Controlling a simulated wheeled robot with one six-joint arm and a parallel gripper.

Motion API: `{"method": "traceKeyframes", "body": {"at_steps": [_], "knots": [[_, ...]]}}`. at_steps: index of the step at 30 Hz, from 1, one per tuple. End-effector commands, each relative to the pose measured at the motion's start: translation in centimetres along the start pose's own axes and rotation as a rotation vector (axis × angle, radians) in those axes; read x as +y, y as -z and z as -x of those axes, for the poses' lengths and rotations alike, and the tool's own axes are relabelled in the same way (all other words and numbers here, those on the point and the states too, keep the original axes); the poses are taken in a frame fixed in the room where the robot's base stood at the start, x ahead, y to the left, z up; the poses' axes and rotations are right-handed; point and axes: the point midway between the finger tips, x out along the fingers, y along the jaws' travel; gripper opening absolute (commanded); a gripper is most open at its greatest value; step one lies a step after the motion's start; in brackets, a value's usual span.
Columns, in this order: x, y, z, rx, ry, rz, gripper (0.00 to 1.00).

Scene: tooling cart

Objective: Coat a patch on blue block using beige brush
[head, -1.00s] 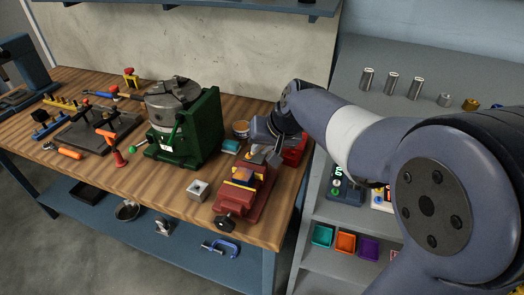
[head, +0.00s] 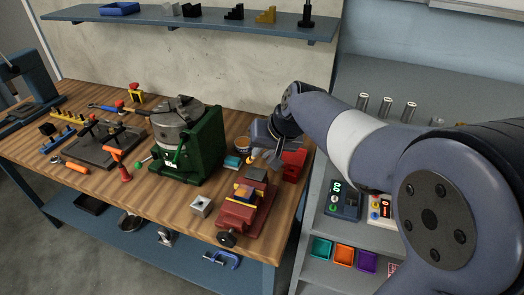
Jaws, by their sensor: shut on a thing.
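A small block with blue and yellow parts (head: 243,191) is in the red vise (head: 241,214) near the front right of the wooden bench. Which part is the blue block's own face is too small to tell. My gripper (head: 267,154) is above and behind the vise, apart from the block. It is shut on a thin tool, seemingly the beige brush (head: 252,160), whose small light tip shows at the left of the fingers. The handle is mostly hidden by the gripper.
A green machine with a round chuck (head: 182,130) stands left of the vise. A small round tin (head: 242,143) and a teal item (head: 232,162) are behind the vise. A red object (head: 293,163) is right of my gripper. A metal cube (head: 201,206) sits at the front.

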Motion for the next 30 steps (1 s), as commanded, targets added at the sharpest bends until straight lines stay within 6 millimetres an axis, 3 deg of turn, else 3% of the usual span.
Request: {"method": "traceKeyframes", "body": {"at_steps": [30], "knots": [[-0.76,0.28,-0.89,-0.038,-0.001,-0.002,0.0]]}}
